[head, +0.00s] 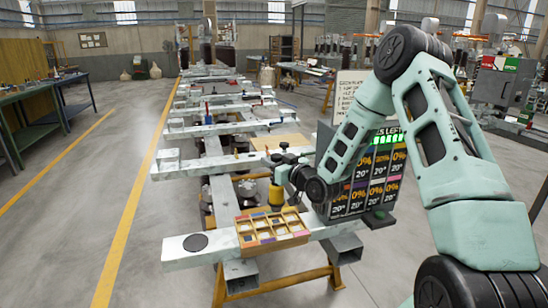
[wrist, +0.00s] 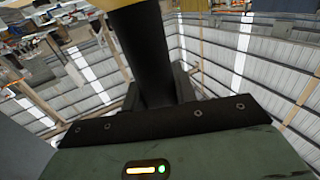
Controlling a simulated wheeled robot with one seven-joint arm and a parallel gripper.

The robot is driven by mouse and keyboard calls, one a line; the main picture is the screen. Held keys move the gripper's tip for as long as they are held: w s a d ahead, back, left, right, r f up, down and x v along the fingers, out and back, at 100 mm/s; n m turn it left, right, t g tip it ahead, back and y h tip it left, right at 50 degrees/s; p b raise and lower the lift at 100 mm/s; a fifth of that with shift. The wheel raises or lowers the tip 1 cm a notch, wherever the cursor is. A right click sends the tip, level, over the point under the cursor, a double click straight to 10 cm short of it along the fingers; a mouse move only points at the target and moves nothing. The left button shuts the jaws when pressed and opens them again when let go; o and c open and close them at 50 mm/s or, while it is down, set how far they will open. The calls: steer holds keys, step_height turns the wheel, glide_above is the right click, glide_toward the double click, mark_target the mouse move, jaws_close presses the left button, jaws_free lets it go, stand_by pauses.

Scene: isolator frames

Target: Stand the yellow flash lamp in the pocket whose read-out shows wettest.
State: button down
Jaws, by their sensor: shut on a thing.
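The yellow flash lamp (head: 276,194) hangs with its yellow end down, left of my wrist in the head view. My gripper (head: 284,171) is shut on its dark shaft. In the wrist view the black shaft (wrist: 143,50) stands between the fingers, with a yellow edge at the top. The yellow pocket tray (head: 243,234) lies on the near beam, below and in front of the lamp, which is apart from it. The read-out board (head: 365,188) stands behind my arm, showing percentages with 20° under them. My arm hides part of it, and I cannot read every figure.
A dark round disc (head: 195,242) lies on the beam (head: 175,250) left of the tray. A tan board (head: 281,142) lies farther back. A written sign (head: 350,88) stands behind my arm. Floor left of the beams is clear.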

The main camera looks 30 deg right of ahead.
steer(key=shift+a+f, duration=0.1)
steer(key=shift+f, duration=2.2)
steer(key=c, duration=1.1)
jaws_free()
steer(key=shift+f, duration=0.1)
